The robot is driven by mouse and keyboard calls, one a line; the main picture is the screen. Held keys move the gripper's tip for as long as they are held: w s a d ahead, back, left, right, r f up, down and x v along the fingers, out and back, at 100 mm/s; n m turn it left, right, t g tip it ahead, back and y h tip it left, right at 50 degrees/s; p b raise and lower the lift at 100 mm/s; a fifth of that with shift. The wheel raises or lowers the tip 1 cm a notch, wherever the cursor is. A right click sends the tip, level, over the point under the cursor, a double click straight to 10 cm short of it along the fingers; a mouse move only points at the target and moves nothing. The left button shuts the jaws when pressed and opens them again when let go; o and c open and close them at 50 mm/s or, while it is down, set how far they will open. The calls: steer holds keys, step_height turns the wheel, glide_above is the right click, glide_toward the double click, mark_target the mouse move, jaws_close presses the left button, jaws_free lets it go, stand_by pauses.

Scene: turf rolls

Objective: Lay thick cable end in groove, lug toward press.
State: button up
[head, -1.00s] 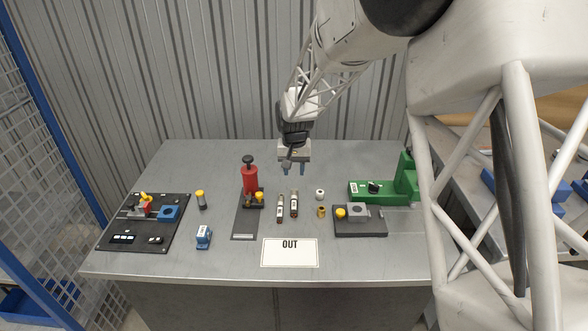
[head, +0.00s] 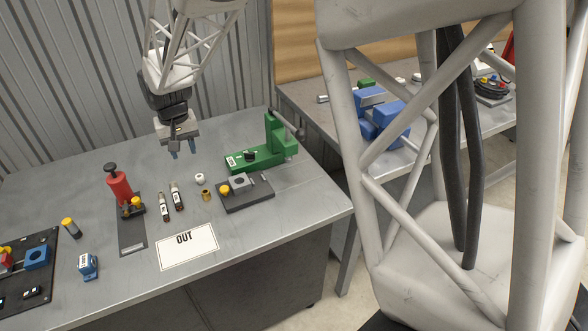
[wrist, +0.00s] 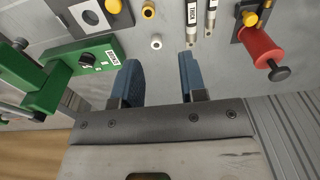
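Two short upright-labelled cable ends, one left (head: 165,207) and one right (head: 176,195), lie side by side mid-table. I cannot surely tell from their labels which is thick. In the wrist view they show at the top edge (wrist: 191,20). The green press (head: 255,158) with a dark knob stands at the back right; its green body is at the left in the wrist view (wrist: 92,58). A dark plate (head: 250,199) with a grey block and yellow knob lies before it. No groove is clear. My gripper (head: 183,152) is open and empty, above the table behind the cable ends.
A white ring (head: 199,179) and a brass sleeve (head: 206,195) lie right of the cable ends. A red press (head: 120,187) stands left. An OUT card (head: 187,246) lies in front. A second bench with blue blocks (head: 385,121) is at right.

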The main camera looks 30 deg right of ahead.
steer(key=s+d+r+t, duration=0.1)
steer(key=s+d+r, duration=0.35)
steer(key=s, duration=0.45)
steer(key=s+d+r, duration=0.4)
steer(key=s+r, duration=0.1)
steer(key=s, duration=0.4)
steer(key=s+d, duration=0.2)
steer(key=s, duration=0.6)
steer(key=s+d+t, duration=0.1)
steer(key=s+d, duration=0.1)
steer(key=s, duration=0.7)
steer(key=shift+s+d+f, duration=0.15)
steer(key=shift+d+f, duration=0.15)
steer(key=shift+d, duration=0.05)
steer(key=shift+o, duration=0.2)
